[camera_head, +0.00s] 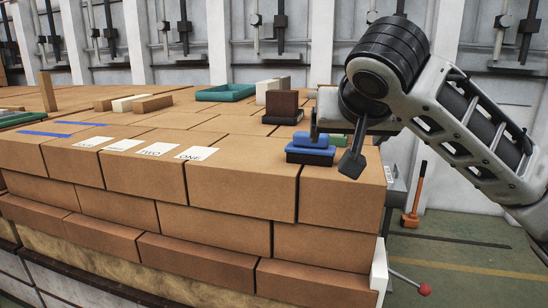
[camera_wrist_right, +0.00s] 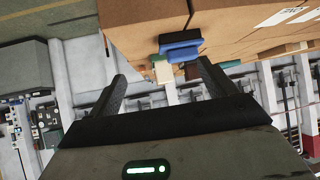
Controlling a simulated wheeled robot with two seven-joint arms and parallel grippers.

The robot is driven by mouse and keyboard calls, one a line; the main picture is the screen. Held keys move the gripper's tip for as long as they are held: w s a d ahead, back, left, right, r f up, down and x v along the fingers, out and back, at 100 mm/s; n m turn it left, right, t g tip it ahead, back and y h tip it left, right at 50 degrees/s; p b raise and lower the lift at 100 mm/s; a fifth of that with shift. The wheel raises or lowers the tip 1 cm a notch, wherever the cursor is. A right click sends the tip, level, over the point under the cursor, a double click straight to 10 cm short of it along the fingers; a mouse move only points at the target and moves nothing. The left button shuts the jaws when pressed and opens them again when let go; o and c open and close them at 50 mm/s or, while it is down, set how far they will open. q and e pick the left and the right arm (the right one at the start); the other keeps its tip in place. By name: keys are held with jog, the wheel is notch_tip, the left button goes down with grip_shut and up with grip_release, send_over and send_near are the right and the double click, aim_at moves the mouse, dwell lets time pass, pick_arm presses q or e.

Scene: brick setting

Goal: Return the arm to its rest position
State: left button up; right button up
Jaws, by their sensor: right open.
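My right arm comes in from the right in the head view. Its gripper (camera_head: 334,146) is at the right end of the brick stack, with its dark fingers apart. The gripper also shows in the right wrist view (camera_wrist_right: 163,82), open, with nothing between the finger pads. The blue block (camera_wrist_right: 180,51) appears beyond the fingertips in the wrist view. My left gripper is not in view.
The stack of large tan bricks (camera_head: 230,185) fills the middle. On it are white labels (camera_head: 195,153), a dark brown block (camera_head: 282,103), a teal tray (camera_head: 225,92) and several thin blocks (camera_head: 122,102).

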jog(key=s+a+f+n+y, duration=0.1)
jog(key=a+f+y, duration=0.15)
jog(key=f, duration=0.65)
jog(key=s+a+f+n+g+y, duration=0.1)
jog(key=s+a+f+n+y, duration=0.15)
jog(key=f, duration=0.65)
jog(key=s+a+f+y, duration=0.1)
jog(key=a+f+y, duration=0.15)
jog(key=f, duration=0.65)
jog(key=s+d+f+h, duration=0.1)
jog(key=s+d+f, duration=0.2)
jog(key=s+f, duration=0.3)
jog(key=s+d+f+h, duration=0.1)
jog(key=s+d+f, duration=0.2)
jog(key=s+f, duration=0.3)
jog(key=s+d+f+t+h, duration=0.1)
jog(key=s+d+f, duration=0.2)
jog(key=s+f, duration=0.3)
jog(key=shift+s+d, duration=0.3)
jog(key=shift+s, duration=0.65)
